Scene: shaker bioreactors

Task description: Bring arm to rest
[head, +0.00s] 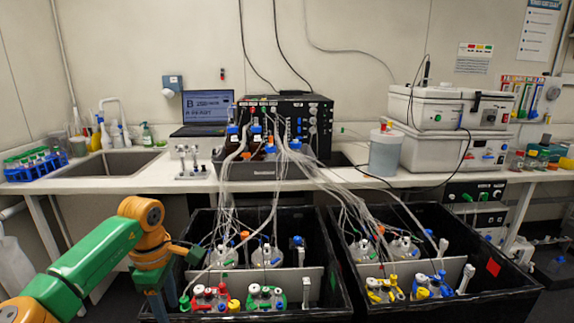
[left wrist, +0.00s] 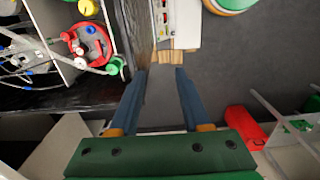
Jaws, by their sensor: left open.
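My left arm (head: 95,258), green and orange, comes in from the left in the head view. My left gripper (head: 163,305) hangs downward beside the left black bin, partly cut off by the lower picture edge. In the left wrist view the two blue fingers of the left gripper (left wrist: 160,74) stand apart with nothing between them; grey floor shows in the gap. My right arm and gripper are in neither view.
The left black bin (head: 336,282) and right black bin (head: 528,277) hold several capped vessels with tubing. The bin wall (left wrist: 125,45) is close left of the fingers. A red object (left wrist: 245,127) lies at right. The bench (head: 110,183) carries a laptop (head: 205,108) and a control unit.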

